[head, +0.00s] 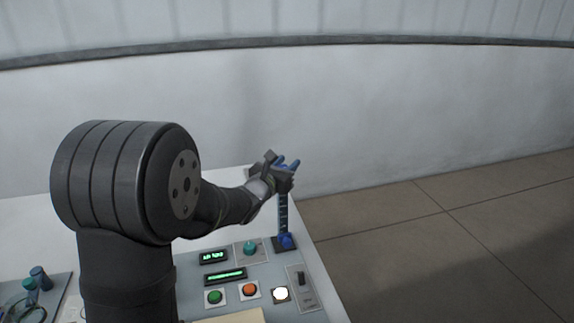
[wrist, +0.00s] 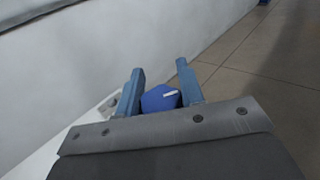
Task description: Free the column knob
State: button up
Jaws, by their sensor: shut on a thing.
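A dark blue column (head: 283,215) with light tick marks stands upright at the right edge of the control panel, with a bright blue part (head: 286,242) at its foot. My gripper (head: 287,165) is at the top of the column. My gripper is shut on the knob. In the head view the knob is hidden by the gripper.
The panel carries a teal knob (head: 249,248), a green button (head: 215,297), an orange button (head: 250,290), a lit white button (head: 281,293), a slide switch (head: 301,279) and green displays (head: 225,276). A tray (head: 62,290) with teal-topped items stands at lower left. Open floor lies right.

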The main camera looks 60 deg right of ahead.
jog(key=shift+w+n+t, duration=0.1)
jog(key=shift+n+t, duration=0.3)
jog(key=shift+t, duration=0.2)
jog(key=o, duration=1)
jog(key=shift+a, duration=0.15)
jog(key=s+a, duration=0.1)
jog(key=a, duration=1.6)
jog(key=shift+s, duration=0.2)
